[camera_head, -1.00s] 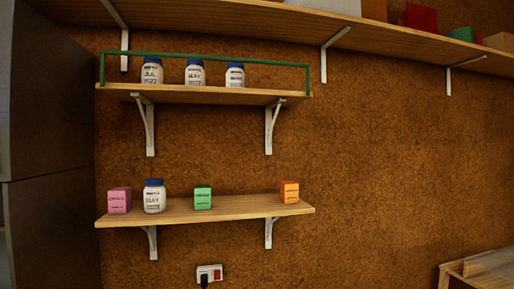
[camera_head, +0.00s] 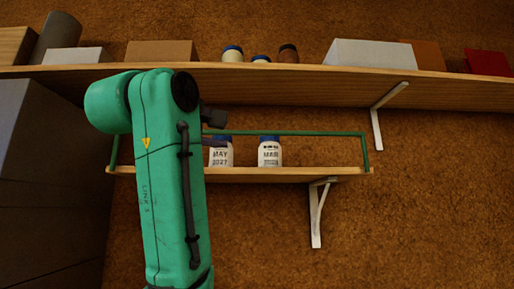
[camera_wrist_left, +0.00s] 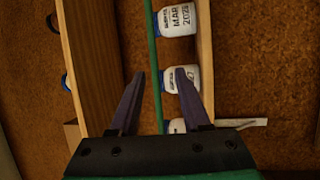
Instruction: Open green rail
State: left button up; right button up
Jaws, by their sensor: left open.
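The green rail (camera_head: 310,133) runs along the front of a wooden shelf (camera_head: 290,175), level with the jars' tops, with its right end post upright. Behind it stand white blue-capped jars: MAY 2027 (camera_head: 221,155) and MAR 2028 (camera_head: 269,153). My left arm hides the rail's left part and the shelf behind it. My left gripper (camera_head: 226,143) is open and empty at the rail, partly hidden by my arm. In the left wrist view, the rail (camera_wrist_left: 152,50) passes between the fingers of the gripper (camera_wrist_left: 160,73); contact cannot be told. My right gripper is not in view.
A long upper shelf (camera_head: 300,85) runs close above the rail and carries boxes and jars. A white bracket (camera_head: 376,120) hangs from it right of the rail. A grey cabinet (camera_head: 45,180) stands at left. The wall right of the rail shelf is clear.

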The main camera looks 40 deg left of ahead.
aim_at(240, 133)
pick_arm(q)
jog(key=p+x, duration=0.2)
jog(key=x, duration=0.2)
jog(key=p+x, duration=0.3)
jog(key=x, duration=0.2)
jog(key=r+p+x, duration=0.1)
jog(key=p+x, duration=0.2)
jog(key=x, duration=0.1)
jog(key=shift+a+r, duration=0.15)
jog(key=shift+a, duration=0.05)
jog(key=shift+s+d, duration=0.15)
jog(key=shift+s, duration=0.05)
grip_shut()
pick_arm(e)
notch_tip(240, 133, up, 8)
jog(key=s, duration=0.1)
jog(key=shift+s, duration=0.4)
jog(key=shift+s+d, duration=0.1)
